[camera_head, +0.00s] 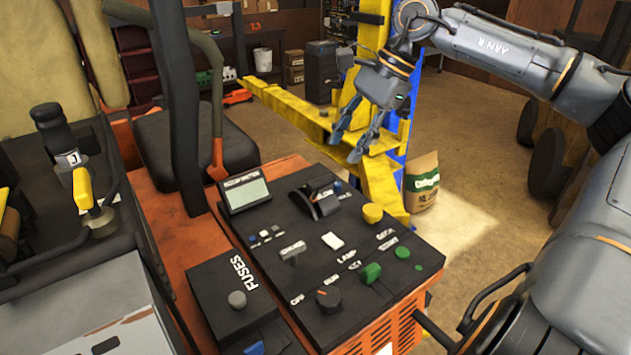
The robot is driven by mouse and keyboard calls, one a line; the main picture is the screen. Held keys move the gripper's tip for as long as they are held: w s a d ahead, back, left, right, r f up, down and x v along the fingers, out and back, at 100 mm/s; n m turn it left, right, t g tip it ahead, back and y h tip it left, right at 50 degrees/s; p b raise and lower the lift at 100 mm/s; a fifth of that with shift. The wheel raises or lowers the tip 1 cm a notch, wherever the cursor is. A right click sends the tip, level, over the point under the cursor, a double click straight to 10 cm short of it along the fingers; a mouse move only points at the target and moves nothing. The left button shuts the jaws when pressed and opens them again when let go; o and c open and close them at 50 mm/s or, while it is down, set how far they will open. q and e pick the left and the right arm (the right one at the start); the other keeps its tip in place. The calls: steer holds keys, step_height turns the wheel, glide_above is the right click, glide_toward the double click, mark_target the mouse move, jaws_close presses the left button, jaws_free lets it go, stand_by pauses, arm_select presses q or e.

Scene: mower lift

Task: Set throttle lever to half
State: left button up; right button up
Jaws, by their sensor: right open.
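The black control panel (300,240) sits on the orange mower body. Near its back edge is a dark curved lever housing (314,202) with a small blue piece at its right end and a white label; it looks like the throttle lever, but its exact setting cannot be read. My right gripper (345,148) hangs above and behind the panel, fingers pointing down and apart, empty. It is clear of the lever, in front of the yellow lift arm. My left gripper is not in view.
A grey display (246,193), yellow knob (372,213), small grey toggle (292,252), black dial (329,299) and green knobs (371,273) crowd the panel. The yellow lift (378,180) stands behind it. A dark upright post (178,110) rises to the left, beside the seat (236,150).

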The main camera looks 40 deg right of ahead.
mark_target(322, 180)
steer(key=x, duration=0.2)
steer(key=p+x, duration=0.1)
steer(key=x, duration=0.1)
steer(key=shift+w+a+r, duration=0.1)
steer(key=shift+a+r, duration=0.05)
steer(key=shift+a, duration=0.1)
steer(key=p+x, duration=0.1)
steer(key=x, duration=0.4)
steer(key=shift+w+a, duration=0.15)
steer(key=shift+f, duration=0.45)
steer(key=shift+w+a+f, duration=0.15)
steer(key=shift+a+f, duration=0.05)
steer(key=shift+f, duration=0.05)
steer(key=c, duration=0.7)
jaws_close()
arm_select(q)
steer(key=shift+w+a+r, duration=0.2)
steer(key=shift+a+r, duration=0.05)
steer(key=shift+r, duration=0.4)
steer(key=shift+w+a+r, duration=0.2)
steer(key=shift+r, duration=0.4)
